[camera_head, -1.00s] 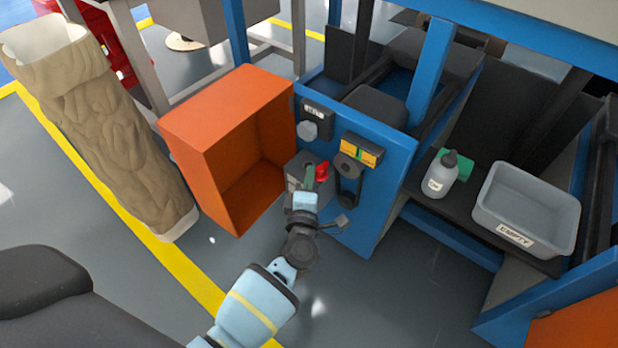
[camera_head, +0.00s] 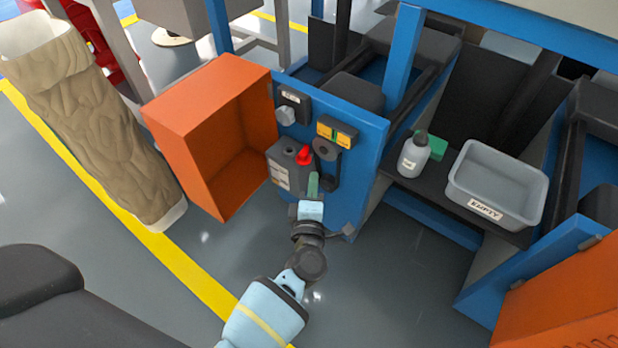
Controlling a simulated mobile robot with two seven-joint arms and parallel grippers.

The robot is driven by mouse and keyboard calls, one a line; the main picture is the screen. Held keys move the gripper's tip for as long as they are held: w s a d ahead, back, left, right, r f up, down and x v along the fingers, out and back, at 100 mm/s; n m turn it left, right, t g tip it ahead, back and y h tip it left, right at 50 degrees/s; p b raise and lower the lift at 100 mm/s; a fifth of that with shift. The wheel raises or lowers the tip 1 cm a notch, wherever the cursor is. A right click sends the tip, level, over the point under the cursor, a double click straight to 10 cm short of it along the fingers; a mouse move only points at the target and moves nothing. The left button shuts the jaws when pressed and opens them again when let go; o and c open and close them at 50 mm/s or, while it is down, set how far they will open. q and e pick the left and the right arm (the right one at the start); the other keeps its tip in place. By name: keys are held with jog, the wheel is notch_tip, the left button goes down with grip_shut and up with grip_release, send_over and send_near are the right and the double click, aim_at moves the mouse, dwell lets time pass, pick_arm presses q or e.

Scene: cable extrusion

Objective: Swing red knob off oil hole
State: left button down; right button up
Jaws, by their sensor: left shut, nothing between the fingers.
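The red knob (camera_head: 304,156) sits on top of a small grey oil box (camera_head: 283,168) on the front of the blue machine frame (camera_head: 366,160). The oil hole cannot be made out at this size. My left gripper (camera_head: 313,185) is shut and empty. Its green-tipped fingers are just below and slightly right of the red knob, with a small gap showing between them. My right gripper is not in view.
An open orange box or door (camera_head: 215,135) stands just left of the oil box. A white bottle (camera_head: 413,156) and a grey bin (camera_head: 497,182) rest on the shelf at right.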

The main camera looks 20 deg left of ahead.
pick_arm(q)
jog(key=shift+s+d, duration=0.35)
jog(key=shift+d, duration=0.25)
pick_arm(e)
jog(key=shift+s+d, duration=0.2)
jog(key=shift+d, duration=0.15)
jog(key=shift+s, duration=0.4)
